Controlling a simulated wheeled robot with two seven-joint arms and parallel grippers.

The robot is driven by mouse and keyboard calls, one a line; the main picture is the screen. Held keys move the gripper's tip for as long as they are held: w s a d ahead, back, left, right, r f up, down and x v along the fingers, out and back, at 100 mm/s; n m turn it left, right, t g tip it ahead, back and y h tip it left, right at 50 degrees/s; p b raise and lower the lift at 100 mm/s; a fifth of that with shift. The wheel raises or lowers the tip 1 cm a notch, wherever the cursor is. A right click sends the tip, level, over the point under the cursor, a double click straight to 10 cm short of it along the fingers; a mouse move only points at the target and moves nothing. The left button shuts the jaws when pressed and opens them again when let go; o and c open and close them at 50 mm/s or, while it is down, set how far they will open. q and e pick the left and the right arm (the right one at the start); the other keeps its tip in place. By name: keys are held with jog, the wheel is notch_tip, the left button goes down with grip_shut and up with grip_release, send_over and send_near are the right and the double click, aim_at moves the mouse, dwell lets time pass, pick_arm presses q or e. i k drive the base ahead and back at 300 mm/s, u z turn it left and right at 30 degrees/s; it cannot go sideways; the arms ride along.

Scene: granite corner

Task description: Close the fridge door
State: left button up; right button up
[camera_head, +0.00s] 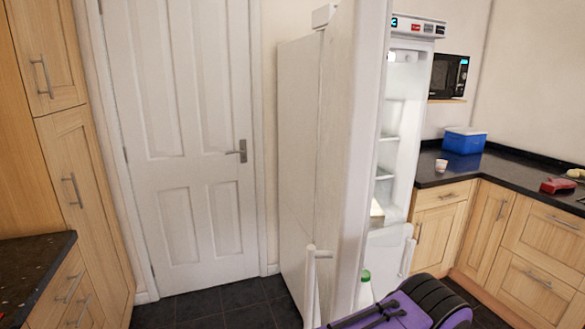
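The tall white fridge (404,90) stands right of the white room door, its lit inside and shelves showing through a gap. Its fridge door (350,150) stands open toward me, seen nearly edge-on, and hides the left part of the inside. A white upright handle (312,285) is low on the door's outer side. A bottle with a green cap (365,290) shows low behind the door's edge. A lower white front (385,252) with its own handle (407,258) appears shut. Neither gripper's fingers show.
A purple and black shape (405,307) at the bottom edge covers the floor there; I cannot tell what it is. Right of the fridge are a counter (450,163), a blue box (464,140) and a microwave (448,76). Dark floor (235,308) is clear before the room door.

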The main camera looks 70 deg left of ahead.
aim_at(357, 38)
jog(key=u, duration=2.05)
jog(key=i, duration=0.95)
jog(key=z, duration=0.1)
jog(key=k, duration=1.45)
jog(key=u, duration=0.4)
jog(key=i, duration=0.8)
jog(key=z, duration=0.05)
